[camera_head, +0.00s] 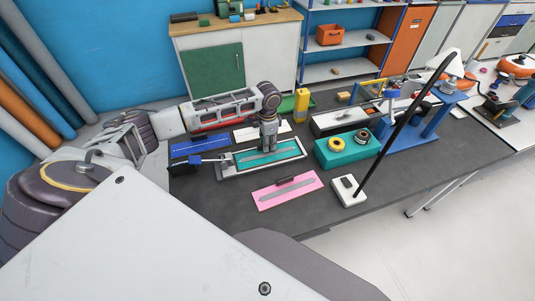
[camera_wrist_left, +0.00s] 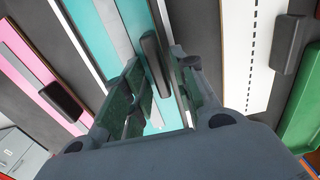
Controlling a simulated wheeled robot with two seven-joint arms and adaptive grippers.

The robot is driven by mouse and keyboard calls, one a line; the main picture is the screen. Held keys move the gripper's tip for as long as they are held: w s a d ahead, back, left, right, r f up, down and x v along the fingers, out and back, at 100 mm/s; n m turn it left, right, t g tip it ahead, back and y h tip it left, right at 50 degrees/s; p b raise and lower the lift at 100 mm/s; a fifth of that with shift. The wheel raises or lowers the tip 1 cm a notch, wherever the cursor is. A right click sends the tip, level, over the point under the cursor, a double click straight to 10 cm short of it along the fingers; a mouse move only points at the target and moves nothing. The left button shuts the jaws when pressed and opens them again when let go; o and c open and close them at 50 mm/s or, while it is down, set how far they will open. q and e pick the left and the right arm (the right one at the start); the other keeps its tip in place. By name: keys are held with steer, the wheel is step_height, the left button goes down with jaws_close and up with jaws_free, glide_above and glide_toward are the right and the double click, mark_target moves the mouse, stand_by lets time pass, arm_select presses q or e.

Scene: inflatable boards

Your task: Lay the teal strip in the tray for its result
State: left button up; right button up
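The teal strip (camera_head: 243,160) lies flat within the light grey frame of the tray (camera_head: 232,173) on the dark table. It also shows in the left wrist view (camera_wrist_left: 137,28), with a grey stripe along it and a black handle (camera_wrist_left: 152,62) at one edge. My left gripper (camera_head: 267,149) points down over the strip. In the left wrist view the fingers of my left gripper (camera_wrist_left: 160,82) stand on either side of the handle, with a small gap visible, so they look slightly open. The head view hides the handle behind the gripper. My right gripper is out of view.
A pink strip (camera_head: 270,195) lies in front of the tray, a blue one (camera_head: 190,147) behind left, and a white one (camera_head: 243,134) behind. To the right stand a teal box (camera_head: 335,158) with tape rolls, a white-based lamp (camera_head: 348,195) and a blue stand (camera_head: 435,122).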

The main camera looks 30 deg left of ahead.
arm_select(q)
jaws_close()
steer(key=shift+r, duration=0.1)
step_height(320, 180, up, 10)
stand_by(0.7)
stand_by(0.4)
